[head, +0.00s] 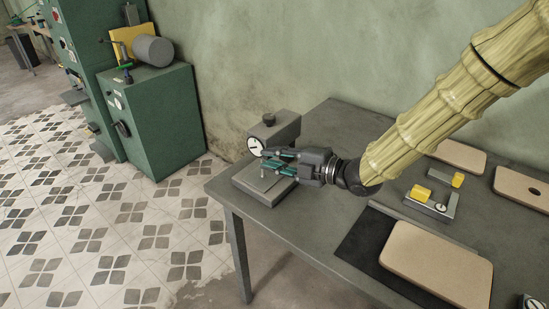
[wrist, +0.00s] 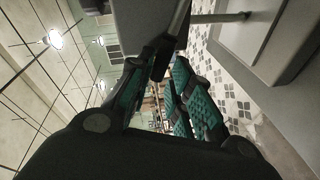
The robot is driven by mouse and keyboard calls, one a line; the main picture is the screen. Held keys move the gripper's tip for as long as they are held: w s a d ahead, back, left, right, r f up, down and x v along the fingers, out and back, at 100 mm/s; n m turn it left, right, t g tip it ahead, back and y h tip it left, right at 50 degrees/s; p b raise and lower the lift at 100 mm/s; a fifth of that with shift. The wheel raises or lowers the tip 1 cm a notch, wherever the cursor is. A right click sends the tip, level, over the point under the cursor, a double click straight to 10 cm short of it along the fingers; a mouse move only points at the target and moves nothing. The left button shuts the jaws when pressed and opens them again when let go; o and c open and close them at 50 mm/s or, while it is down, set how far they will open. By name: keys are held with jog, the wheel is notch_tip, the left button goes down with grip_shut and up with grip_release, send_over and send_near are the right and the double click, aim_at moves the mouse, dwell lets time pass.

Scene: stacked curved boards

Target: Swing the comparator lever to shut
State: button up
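The comparator (head: 286,128) is a grey block-shaped stand with a dark knob on top. It stands at the left end of the table, with a white round dial (head: 255,146) at its front and a flat grey base plate (head: 262,184) below. My gripper (head: 268,162) reaches in from the right beside the dial, above the base plate. Its two teal-padded fingers stand apart, and they also show in the wrist view (wrist: 168,72). A thin rod (wrist: 218,18) meets the plate there. A dark bar lies by the fingertips; I cannot tell whether it is the lever or whether they touch it.
The grey table (head: 328,125) carries tan boards (head: 436,275), a dark mat (head: 362,245) and a grey fixture with yellow blocks (head: 431,203) to the right. A green machine cabinet (head: 155,120) stands on the tiled floor at left. The table's left edge is close to the comparator.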

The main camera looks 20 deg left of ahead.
jog(key=shift+d, duration=0.1)
jog(key=v, duration=1.1)
jog(key=shift+d, duration=0.4)
jog(key=shift+s, duration=0.1)
